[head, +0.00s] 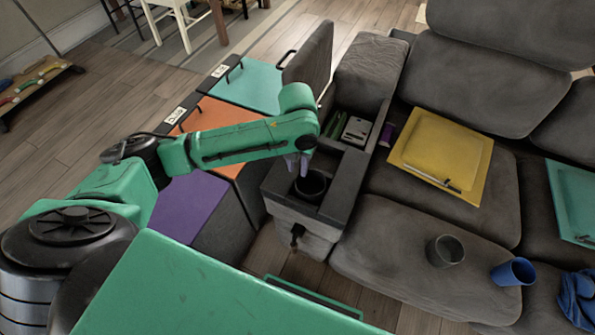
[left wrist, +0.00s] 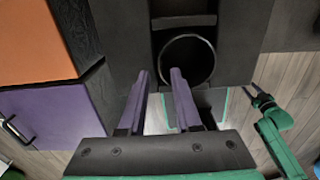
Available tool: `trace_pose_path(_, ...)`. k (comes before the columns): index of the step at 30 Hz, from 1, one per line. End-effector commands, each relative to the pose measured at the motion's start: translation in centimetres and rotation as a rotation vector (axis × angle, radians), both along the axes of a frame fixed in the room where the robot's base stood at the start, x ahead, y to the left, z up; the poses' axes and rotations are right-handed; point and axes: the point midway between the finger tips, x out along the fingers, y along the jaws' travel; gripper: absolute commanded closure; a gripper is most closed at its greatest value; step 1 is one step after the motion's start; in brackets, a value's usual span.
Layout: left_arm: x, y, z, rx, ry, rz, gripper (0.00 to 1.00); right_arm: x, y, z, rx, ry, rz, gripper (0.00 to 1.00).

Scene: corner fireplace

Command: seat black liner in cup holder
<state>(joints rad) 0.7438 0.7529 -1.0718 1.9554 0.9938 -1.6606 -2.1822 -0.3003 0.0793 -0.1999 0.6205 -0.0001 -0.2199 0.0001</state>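The cup holder is a round opening in the dark console (head: 338,190) between the cabinets and the sofa. A round black liner (head: 311,187) appears to be in it; its rim also shows in the left wrist view (left wrist: 188,60). I cannot tell whether it is fully down. My left gripper (head: 299,164) is over the cup holder's far left edge.
A dark grey cup (head: 446,251) and a blue cup (head: 513,271) are on the sofa seat. A raised console lid (head: 312,58) stands beyond my left arm. Orange (head: 213,122) and purple (head: 188,207) cabinet tops are at left.

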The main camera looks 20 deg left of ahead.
Motion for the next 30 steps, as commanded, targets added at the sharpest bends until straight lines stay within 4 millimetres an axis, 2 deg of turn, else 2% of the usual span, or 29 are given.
trace_pose_path(1, 0.1, 0.0, 1.8, 0.000, -0.006, -0.002, 0.67, 0.0, 0.0, 0.4, 0.000, 0.000, 0.000, 0.50)
trace_pose_path(6, 0.1, 0.0, 6.2, -0.001, -0.004, -0.002, 0.67, 0.0, 0.0, 0.8, 0.000, 0.000, 0.000, 0.50)
trace_pose_path(10, 0.0, 0.0, 8.0, 0.000, -0.001, 0.001, 0.67, 0.0, 0.0, 0.9, 0.000, 0.000, 0.000, 0.50)
trace_pose_path(26, 0.0, 0.0, 8.3, 0.000, 0.001, 0.001, 0.67, 0.0, 0.0, 0.9, 0.000, 0.001, 0.000, 0.50)
trace_pose_path(29, -0.3, -0.9, 7.7, -0.023, -0.005, 0.052, 0.67, 0.0, 0.0, 0.9, 0.000, 0.001, 0.000, 0.50)
trace_pose_path(30, -0.6, -1.8, 7.3, -0.047, -0.013, 0.114, 0.67, 0.0, 0.0, 0.9, 0.000, 0.001, 0.000, 0.50)
